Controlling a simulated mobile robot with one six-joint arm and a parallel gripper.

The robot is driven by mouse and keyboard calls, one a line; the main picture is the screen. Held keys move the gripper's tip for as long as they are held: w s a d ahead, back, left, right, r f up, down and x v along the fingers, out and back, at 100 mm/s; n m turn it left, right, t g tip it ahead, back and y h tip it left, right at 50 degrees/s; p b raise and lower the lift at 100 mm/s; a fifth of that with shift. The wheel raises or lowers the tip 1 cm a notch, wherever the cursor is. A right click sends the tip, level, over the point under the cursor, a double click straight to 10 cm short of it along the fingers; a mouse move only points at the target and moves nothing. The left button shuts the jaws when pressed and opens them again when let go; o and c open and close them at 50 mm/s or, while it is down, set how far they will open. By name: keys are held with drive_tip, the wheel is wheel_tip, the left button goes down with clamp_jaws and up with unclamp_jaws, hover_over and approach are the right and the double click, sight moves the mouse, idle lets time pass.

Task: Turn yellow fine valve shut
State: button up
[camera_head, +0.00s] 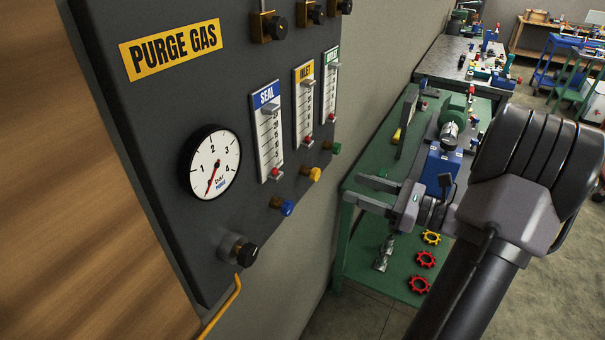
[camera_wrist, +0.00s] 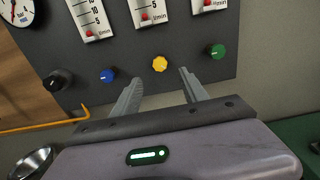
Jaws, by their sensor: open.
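The yellow fine valve (camera_head: 314,174) is a small knob at the bottom of the INLET flow tube on the dark purge gas panel (camera_head: 150,120). In the wrist view the yellow knob (camera_wrist: 160,64) sits beyond and between my two fingers, with a pale mark on its face. My gripper (camera_head: 352,200) is open, its two fingers pointing left toward the panel, apart from the knob. It also shows in the wrist view (camera_wrist: 158,84), with nothing between the fingers.
A blue knob (camera_wrist: 107,75) and a green knob (camera_wrist: 217,51) flank the yellow one. A green bench (camera_head: 375,290) with several red and yellow gear-shaped parts stands behind my gripper.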

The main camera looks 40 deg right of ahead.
sight(318, 175)
drive_tip(key=b+x, duration=0.1)
drive_tip(key=x, duration=1)
drive_tip(key=shift+w+a+b, duration=0.15)
drive_tip(key=shift+w+b, duration=0.1)
drive_tip(key=shift+b, duration=0.15)
drive_tip(key=shift+c, duration=0.4)
clamp_jaws()
